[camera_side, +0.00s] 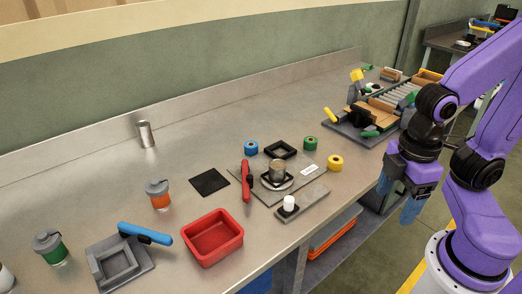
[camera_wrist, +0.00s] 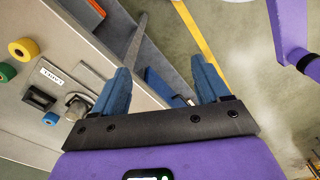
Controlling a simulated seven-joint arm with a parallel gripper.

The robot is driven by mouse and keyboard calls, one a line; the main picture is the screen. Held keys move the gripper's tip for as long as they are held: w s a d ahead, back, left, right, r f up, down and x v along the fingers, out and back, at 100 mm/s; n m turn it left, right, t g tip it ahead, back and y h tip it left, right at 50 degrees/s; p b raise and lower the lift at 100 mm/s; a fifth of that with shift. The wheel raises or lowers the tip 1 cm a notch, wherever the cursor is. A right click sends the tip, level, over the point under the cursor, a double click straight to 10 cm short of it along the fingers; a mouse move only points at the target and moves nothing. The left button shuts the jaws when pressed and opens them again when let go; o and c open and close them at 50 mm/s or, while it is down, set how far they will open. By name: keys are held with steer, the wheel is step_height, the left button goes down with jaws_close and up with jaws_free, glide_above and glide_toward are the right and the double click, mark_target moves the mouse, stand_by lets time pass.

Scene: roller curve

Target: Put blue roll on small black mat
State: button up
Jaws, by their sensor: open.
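The blue roll (camera_side: 251,147) stands on the steel bench, behind the grey plate and left of the black square frame. A small blue roll also shows at the left of the wrist view (camera_wrist: 50,118); another roll there looks teal or green. The small black mat (camera_side: 209,182) lies flat and bare on the bench, left of the red-handled tool. My gripper (camera_side: 411,205) has blue fingers and hangs beyond the bench's front edge, far to the right of the roll and mat. In the wrist view my gripper (camera_wrist: 162,85) is open, with nothing between its fingers.
A green roll (camera_side: 310,143) and yellow roll (camera_side: 335,163) stand near the black frame (camera_side: 280,149). A grey plate (camera_side: 262,190) holds a metal cup. A red tray (camera_side: 212,238) sits at the front edge. An orange jar (camera_side: 158,194) stands left of the mat.

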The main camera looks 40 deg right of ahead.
steer(key=w+a+r+m, duration=0.25)
steer(key=w+a, duration=0.25)
steer(key=w, duration=0.6)
steer(key=m+t, duration=0.3)
steer(key=m, duration=0.7)
glide_above(251, 144)
steer(key=s, duration=0.5)
steer(key=x, duration=1.7)
steer(key=shift+d, duration=0.3)
steer(key=c, duration=1.2)
